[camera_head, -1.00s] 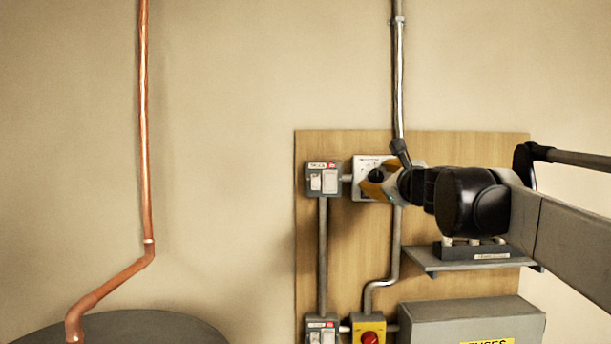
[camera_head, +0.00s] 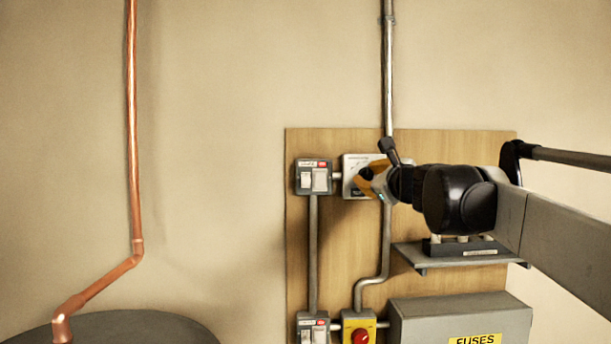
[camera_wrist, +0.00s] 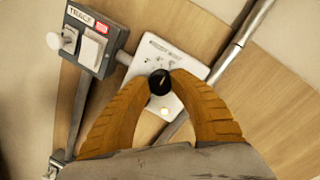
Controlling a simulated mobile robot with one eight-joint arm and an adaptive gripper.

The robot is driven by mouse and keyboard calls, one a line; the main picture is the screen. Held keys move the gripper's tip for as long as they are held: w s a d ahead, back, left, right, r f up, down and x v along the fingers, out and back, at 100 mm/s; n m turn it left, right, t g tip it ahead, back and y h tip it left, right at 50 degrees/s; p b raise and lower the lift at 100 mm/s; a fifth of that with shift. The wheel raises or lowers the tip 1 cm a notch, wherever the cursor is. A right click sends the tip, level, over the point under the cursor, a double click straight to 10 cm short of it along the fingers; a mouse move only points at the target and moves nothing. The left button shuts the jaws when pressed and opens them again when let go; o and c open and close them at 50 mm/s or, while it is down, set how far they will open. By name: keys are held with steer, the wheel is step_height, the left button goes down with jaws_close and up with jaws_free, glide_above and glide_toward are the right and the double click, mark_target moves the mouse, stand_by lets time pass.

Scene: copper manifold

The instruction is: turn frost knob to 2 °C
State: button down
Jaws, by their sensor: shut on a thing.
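The frost knob (camera_wrist: 160,82) is a small round black knob with a pale pointer line, on a white thermostat plate (camera_wrist: 187,67). The plate also shows in the head view (camera_head: 349,182), mounted on the wooden board, partly hidden by my gripper. My gripper (camera_wrist: 160,88) has orange fingers, shut on the knob from both sides. In the head view my gripper (camera_head: 366,184) reaches the plate from the right. The scale marks on the plate are too small to read. A small light (camera_wrist: 164,111) glows near the knob.
A grey switch box labelled TRACE (camera_wrist: 88,40) sits left of the plate, close to my fingers. A metal conduit (camera_head: 388,80) runs vertically behind my gripper. Below are a yellow box with a red knob (camera_head: 360,336) and a grey FUSES box (camera_head: 460,318).

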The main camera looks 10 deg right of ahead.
steer(key=shift+n, duration=0.3)
steer(key=n+g+p, duration=0.1)
steer(key=n, duration=0.4)
steer(key=shift+r, duration=0.15)
steer(key=n+h, duration=0.1)
steer(key=n, duration=0.4)
steer(key=shift+g, duration=0.3)
steer(key=shift+h, duration=0.3)
steer(key=c, duration=1.1)
jaws_free()
steer(key=shift+w+a, duration=0.1)
steer(key=shift+o, duration=0.2)
steer(key=s+a+r, duration=0.1)
steer(key=s, duration=1.1)
steer(key=shift+a+r, duration=0.15)
steer(key=shift+r, duration=0.2)
